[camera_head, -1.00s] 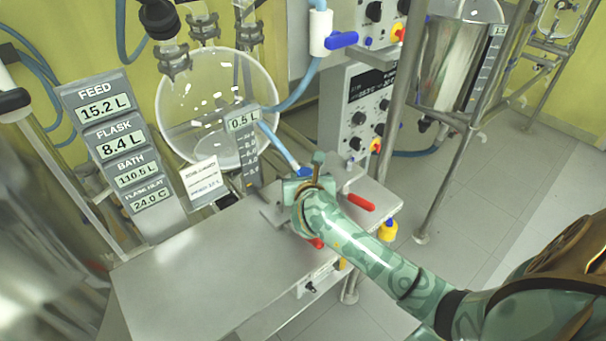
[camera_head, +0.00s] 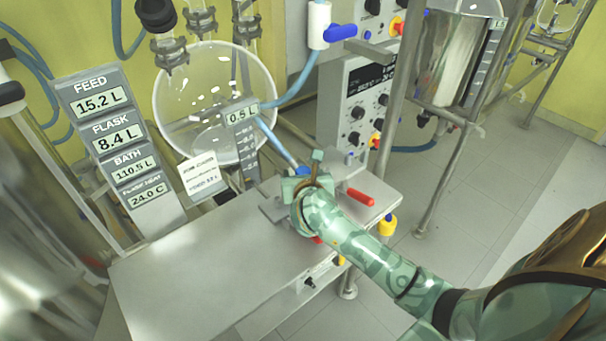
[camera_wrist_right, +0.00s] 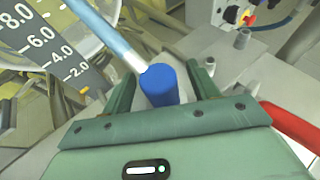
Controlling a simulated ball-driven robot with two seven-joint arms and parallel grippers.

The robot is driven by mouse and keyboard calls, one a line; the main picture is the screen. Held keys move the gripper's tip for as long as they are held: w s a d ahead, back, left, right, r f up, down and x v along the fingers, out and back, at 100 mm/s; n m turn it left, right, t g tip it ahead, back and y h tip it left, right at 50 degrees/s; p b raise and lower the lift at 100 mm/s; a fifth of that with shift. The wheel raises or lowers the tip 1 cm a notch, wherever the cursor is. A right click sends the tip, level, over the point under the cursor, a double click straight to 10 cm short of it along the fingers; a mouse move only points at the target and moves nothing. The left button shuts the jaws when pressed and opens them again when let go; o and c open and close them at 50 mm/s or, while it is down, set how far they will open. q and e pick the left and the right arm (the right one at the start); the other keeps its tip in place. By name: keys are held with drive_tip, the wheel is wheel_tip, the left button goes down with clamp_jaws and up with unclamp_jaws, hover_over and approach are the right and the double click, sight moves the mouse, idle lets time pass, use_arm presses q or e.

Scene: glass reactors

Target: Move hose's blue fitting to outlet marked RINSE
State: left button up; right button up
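The hose (camera_head: 273,138) is light blue and runs down from the glass vessel area to its blue fitting (camera_head: 303,170). In the right wrist view the fitting (camera_wrist_right: 161,86) stands between the two green fingers of my right gripper (camera_wrist_right: 158,78), with a visible gap on each side. In the head view my right gripper (camera_head: 304,182) is at the fitting, over the bench's back right part, and hides some of it. No marking reading RINSE is legible in either view. My left gripper does not show.
The steel bench (camera_head: 200,275) has a clear top on the left. A red handle (camera_head: 360,197) and a yellow part (camera_head: 387,225) are right of my gripper. A large glass vessel (camera_head: 180,95), level scale (camera_head: 241,140) and display panel (camera_head: 110,130) stand behind. A metal post (camera_head: 393,110) rises at right.

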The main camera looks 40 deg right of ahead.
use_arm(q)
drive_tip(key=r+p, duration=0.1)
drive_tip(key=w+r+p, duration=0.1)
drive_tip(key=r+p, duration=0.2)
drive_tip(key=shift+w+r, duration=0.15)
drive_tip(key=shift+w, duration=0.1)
use_arm(e)
drive_tip(key=v, duration=1.6)
drive_tip(key=shift+s+a, duration=0.15)
